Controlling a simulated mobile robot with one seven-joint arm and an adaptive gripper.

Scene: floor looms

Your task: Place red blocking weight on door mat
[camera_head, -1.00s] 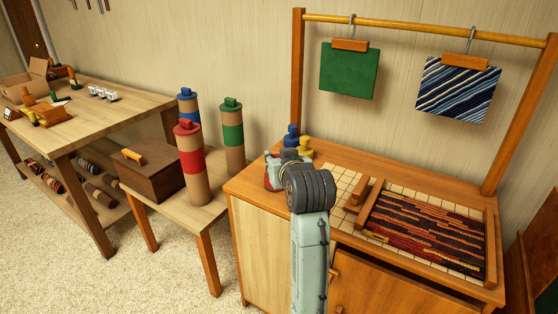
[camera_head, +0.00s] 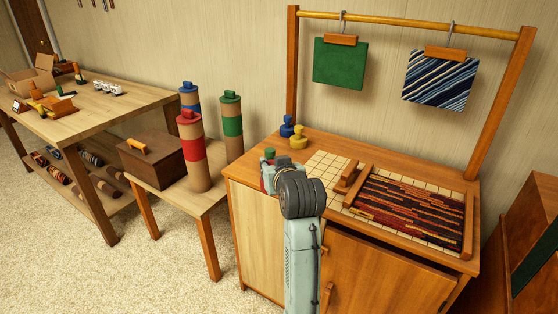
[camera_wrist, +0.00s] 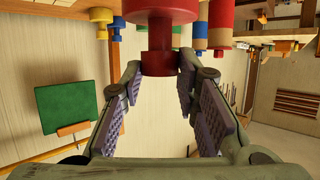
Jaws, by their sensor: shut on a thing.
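The red blocking weight (camera_wrist: 160,12) has a wide round body and a narrower knob. In the wrist view its knob sits between the two fingers of my gripper (camera_wrist: 160,65), which are shut on it. In the head view my gripper (camera_head: 268,178) is over the left end of the wooden cabinet top and hides most of the weight. A dark red, orange and black striped woven mat (camera_head: 412,212), seemingly the door mat, lies flat between wooden bars on the right of the cabinet top. My gripper is to the left of it, apart from it.
Blue (camera_head: 287,127), yellow (camera_head: 298,138) and green (camera_head: 269,153) weights stand near my gripper. A white gridded board (camera_head: 326,170) with loose wooden bars (camera_head: 347,178) lies beside the mat. Two cloths hang from a rail (camera_head: 420,22) above. Tall tubes (camera_head: 192,155) stand on the left table.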

